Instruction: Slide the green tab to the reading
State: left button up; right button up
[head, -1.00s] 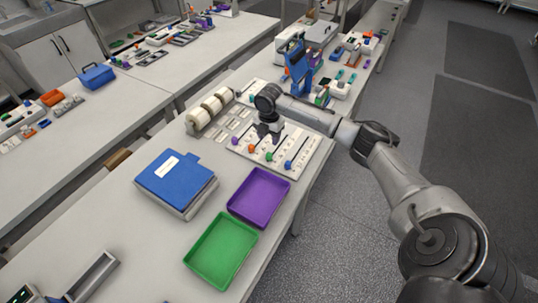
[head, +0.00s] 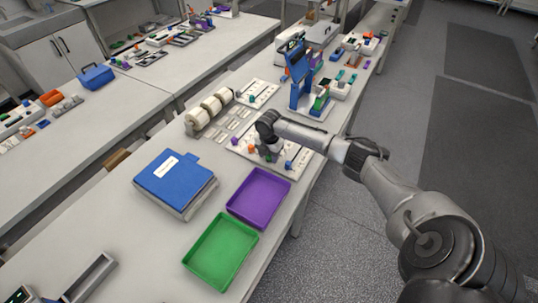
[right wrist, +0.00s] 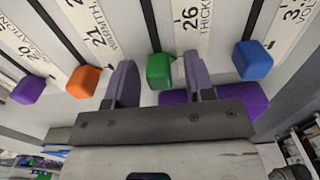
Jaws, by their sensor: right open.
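The green tab (right wrist: 160,70) sits at the lower end of its dark slot, by the strip with 26 and a word beginning "THICK". My right gripper (right wrist: 160,79) is open, one finger on each side of the green tab; I cannot tell whether they touch it. In the head view my right gripper (head: 271,151) is low over the slider board (head: 241,150) and hides part of it. My left gripper is not in view.
An orange tab (right wrist: 83,81) and a purple tab (right wrist: 28,89) sit left of the green one, a blue tab (right wrist: 252,60) right. A purple tray (head: 259,197), a green tray (head: 221,250) and a blue binder (head: 174,178) lie nearer on the bench.

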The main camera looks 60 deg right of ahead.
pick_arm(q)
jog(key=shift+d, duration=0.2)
pick_arm(e)
grip_shut()
